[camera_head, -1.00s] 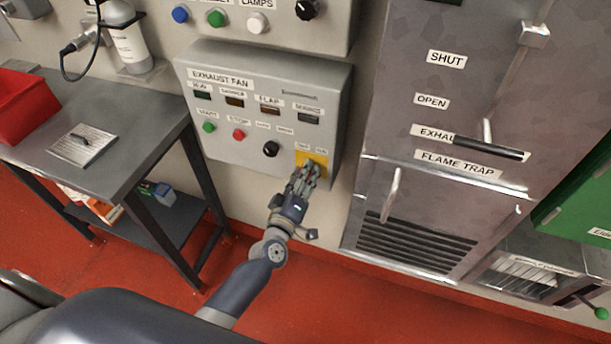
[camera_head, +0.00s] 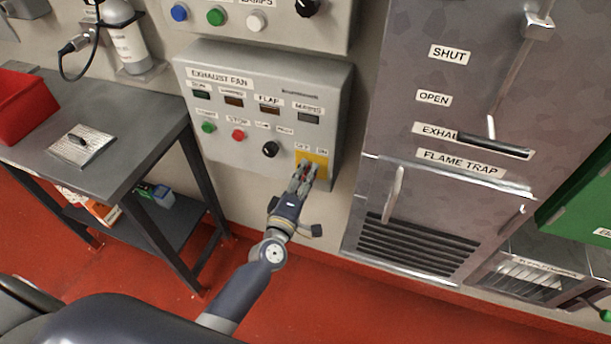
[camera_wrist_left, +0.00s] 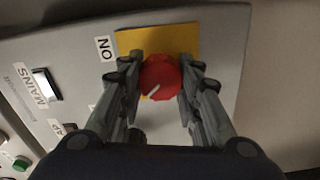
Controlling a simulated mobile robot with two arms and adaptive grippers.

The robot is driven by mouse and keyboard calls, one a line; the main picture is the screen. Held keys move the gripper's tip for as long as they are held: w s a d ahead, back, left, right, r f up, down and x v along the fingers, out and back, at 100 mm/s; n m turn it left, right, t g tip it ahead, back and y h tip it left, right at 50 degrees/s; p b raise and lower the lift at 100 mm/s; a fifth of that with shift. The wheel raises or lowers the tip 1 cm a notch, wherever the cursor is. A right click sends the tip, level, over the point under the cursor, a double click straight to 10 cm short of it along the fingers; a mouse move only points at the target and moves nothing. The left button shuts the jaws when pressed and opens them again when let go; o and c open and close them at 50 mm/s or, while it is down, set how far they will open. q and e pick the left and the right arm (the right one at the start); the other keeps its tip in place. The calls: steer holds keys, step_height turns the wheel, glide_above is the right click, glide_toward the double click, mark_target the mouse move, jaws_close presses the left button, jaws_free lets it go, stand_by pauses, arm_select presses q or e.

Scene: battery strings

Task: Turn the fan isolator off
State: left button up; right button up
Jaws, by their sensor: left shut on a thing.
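The fan isolator is a red round knob (camera_wrist_left: 160,77) with a white pointer line, on a yellow plate (camera_wrist_left: 185,38) in the left wrist view. The plate (camera_head: 320,158) also shows at the lower right of the grey exhaust fan panel (camera_head: 222,128) in the head view, below the OFF and ON labels. My left gripper (camera_head: 307,172) is at the knob and covers most of it in the head view. In the left wrist view its two fingers (camera_wrist_left: 160,80) are shut on the knob from both sides. The pointer line slants toward the lower left there. My right gripper is not in view.
The panel has a green button (camera_head: 208,127), a red button (camera_head: 238,134) and a black knob (camera_head: 270,149) left of the isolator. A steel cabinet (camera_head: 440,120) stands to the right. A table (camera_head: 125,150) with a red bin (camera_head: 22,105) stands left.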

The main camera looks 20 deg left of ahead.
arm_select(q)
steer(key=shift+a, duration=0.15)
steer(key=o, duration=1.1)
steer(key=shift+r, duration=0.1)
steer(key=shift+s, duration=0.1)
steer(key=shift+s+f, duration=0.1)
steer(key=shift+f, duration=0.3)
steer(key=s+r, duration=0.1)
steer(key=s, duration=1)
steer(key=shift+s, duration=0.35)
